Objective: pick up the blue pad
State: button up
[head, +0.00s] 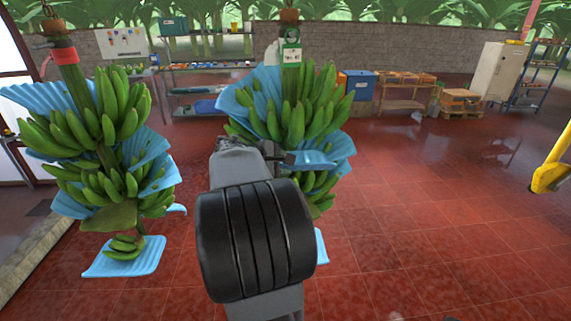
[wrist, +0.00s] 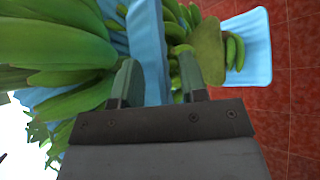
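My gripper (wrist: 157,75) is open, its two fingers apart in the wrist view. A light-blue pad (wrist: 150,35) shows between and beyond the fingers, among green bananas (wrist: 60,45). I cannot tell whether the fingers touch it. In the head view my arm stands in front of the right stem (head: 318,105), hiding its lower part and the fingertips. Blue pads show on that stem, one at upper left (head: 266,88) and one at middle right (head: 338,150). Another pad (wrist: 258,50) lies at the stem's lower end in the wrist view, with small bananas beside it.
A left stem (head: 108,110) hangs close by with its own blue pads, the lowest (head: 148,258) under a few bananas. A yellow post (head: 552,172) stands at the right edge. Shelves and crates line the back wall (head: 400,50). The red tiled floor (head: 430,220) is clear on the right.

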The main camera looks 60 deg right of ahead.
grip_shut()
dwell(0.3)
jog(key=shift+r, duration=0.15)
